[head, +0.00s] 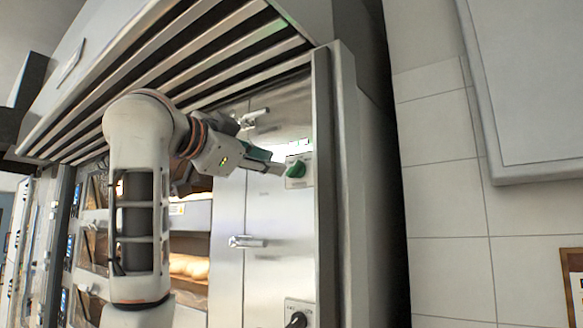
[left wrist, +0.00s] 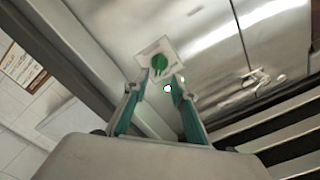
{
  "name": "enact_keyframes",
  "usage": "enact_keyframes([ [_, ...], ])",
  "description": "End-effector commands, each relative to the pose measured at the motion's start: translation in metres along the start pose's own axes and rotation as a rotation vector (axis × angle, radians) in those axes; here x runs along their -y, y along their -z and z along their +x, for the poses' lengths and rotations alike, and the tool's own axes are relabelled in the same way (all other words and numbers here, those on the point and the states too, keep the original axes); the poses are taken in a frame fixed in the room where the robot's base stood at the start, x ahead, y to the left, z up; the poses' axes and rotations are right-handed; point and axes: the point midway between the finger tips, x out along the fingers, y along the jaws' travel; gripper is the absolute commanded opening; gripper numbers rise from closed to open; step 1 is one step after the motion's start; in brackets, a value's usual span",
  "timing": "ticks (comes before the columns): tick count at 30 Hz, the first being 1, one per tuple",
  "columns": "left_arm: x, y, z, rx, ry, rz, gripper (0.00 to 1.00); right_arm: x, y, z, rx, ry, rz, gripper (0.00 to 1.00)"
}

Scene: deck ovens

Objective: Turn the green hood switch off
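The green hood switch (head: 296,169) is a round green knob on a light square plate, high on the steel panel at the right of the ovens. It also shows in the left wrist view (left wrist: 159,63), just beyond the fingertips. My left gripper (head: 281,169) reaches it from the left in the head view, with its fingertips close to the knob. In the left wrist view my left gripper (left wrist: 157,86) has its two fingers apart, with nothing between them. I cannot tell whether a fingertip touches the knob. My right gripper is out of view.
A black knob (head: 297,319) sits lower on the same panel. Metal handles (head: 247,242) stick out from the steel doors. The slatted hood (head: 190,60) hangs above my left arm. Lit oven decks with bread (head: 188,266) lie behind the arm. A tiled wall (head: 445,250) is at right.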

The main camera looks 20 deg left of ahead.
Motion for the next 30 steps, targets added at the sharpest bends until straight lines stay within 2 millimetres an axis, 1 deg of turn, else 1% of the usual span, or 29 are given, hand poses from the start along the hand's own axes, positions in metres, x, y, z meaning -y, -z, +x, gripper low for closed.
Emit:
enact_keyframes([
  [1,0.000,0.000,0.009,0.003,-0.005,-0.002,0.26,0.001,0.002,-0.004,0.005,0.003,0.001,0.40],
  [6,0.000,0.000,0.036,0.004,-0.005,-0.003,0.26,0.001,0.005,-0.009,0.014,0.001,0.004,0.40],
  [12,0.000,0.000,0.059,0.002,-0.002,-0.002,0.26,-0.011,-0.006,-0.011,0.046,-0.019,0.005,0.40],
  [17,-0.001,-0.001,0.066,0.002,-0.001,0.000,0.26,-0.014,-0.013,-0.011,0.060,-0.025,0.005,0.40],
  [23,-0.001,-0.001,0.067,0.002,0.000,0.000,0.26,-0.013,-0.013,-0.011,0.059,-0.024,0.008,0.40],
  [24,-0.001,-0.001,0.067,0.002,0.000,-0.001,0.23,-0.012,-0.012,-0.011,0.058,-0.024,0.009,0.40],
  [27,-0.001,-0.001,0.067,0.001,0.000,-0.001,0.00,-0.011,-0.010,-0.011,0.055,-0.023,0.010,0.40],
  [30,-0.001,-0.001,0.066,0.001,0.000,-0.001,0.00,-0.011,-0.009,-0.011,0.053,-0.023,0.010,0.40],
])
